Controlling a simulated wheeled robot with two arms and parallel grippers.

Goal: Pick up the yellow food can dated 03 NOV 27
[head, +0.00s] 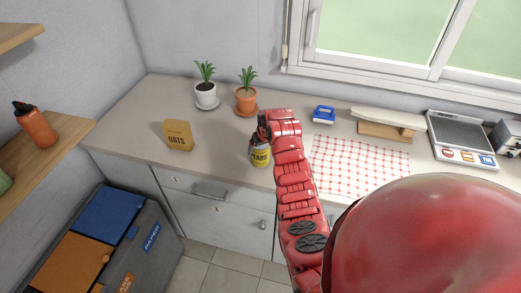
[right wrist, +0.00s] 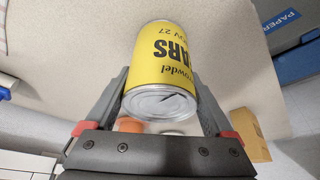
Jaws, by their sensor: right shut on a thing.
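The yellow food can (head: 261,155) is near the counter's front edge in the head view, with PEARS on its label. In the right wrist view the can (right wrist: 165,60) shows its yellow label, upside down, with "NOV 27" readable and the day hidden. Its silver end faces the camera and looks dented. My right gripper (head: 263,130) has its fingers on either side of the can and is shut on it. I cannot tell whether the can touches the counter. My left gripper is not in view.
An oats box (head: 178,136) stands left of the can on the counter (head: 125,120). Two potted plants, in a white pot (head: 206,97) and an orange pot (head: 246,100), stand behind. A checkered cloth (head: 355,165), blue-handled item (head: 324,114) and scale (head: 460,135) are to the right.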

